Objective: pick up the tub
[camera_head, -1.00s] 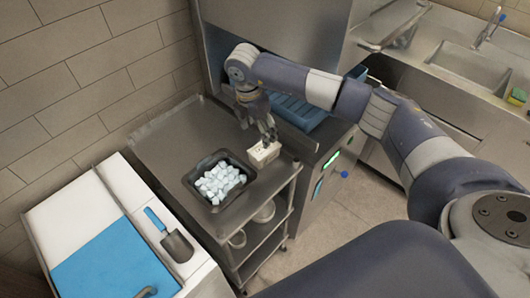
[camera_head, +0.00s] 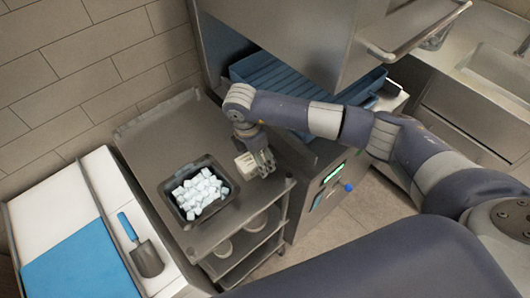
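A black tub (camera_head: 180,211) full of pale cubes stands on the metal cart. A small white box-like container (camera_head: 243,166) sits to its right, near the cart's right edge; I cannot tell which one the task means. My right gripper (camera_head: 266,168) points down at the white container. Its fingers hide the container's right part. I cannot tell whether they touch it or close on it. My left gripper is not in view.
The metal cart (camera_head: 150,160) has bare room behind the black tub and lower shelves with round containers. A white counter with a blue board (camera_head: 65,262) and a scoop (camera_head: 146,258) is at left. A machine with a blue rack (camera_head: 262,72) stands behind.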

